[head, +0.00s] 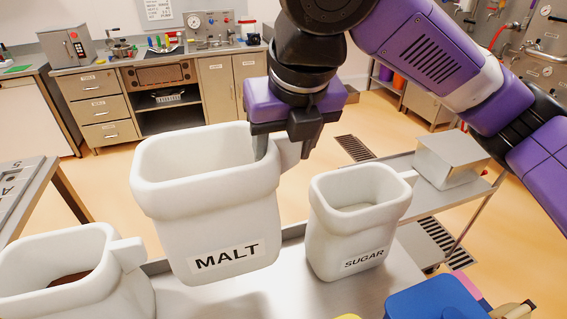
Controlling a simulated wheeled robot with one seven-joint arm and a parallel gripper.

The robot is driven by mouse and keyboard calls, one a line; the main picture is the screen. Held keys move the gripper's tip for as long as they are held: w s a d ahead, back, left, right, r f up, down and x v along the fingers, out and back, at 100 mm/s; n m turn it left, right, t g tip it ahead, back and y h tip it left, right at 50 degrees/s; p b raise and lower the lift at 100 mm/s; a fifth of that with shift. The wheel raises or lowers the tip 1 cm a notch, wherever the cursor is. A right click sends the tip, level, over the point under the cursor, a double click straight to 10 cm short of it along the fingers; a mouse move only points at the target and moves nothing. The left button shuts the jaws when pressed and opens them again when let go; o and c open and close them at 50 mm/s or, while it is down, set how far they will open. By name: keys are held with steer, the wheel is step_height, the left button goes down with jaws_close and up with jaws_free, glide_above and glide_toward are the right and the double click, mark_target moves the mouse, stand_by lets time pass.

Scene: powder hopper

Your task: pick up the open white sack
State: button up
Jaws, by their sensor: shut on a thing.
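The open white sack labelled MALT (210,215) is in the middle of the head view, raised above the steel table and nearly upright. My gripper (285,140) is at the right side of its rim, shut on it by the rim or side tab; the exact contact is partly hidden. A second open white sack labelled SUGAR (357,220) stands on the table to the right. A third open white sack (70,275) with brown content stands at the lower left. Its label does not show.
The steel table (285,295) lies under the sacks. A blue container (435,300) is at the lower right. A metal box (452,157) sits on the surface behind it. Cabinets and a counter (100,108) line the far wall, with open floor between.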

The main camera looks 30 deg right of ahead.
steer(key=shift+r, duration=2.75)
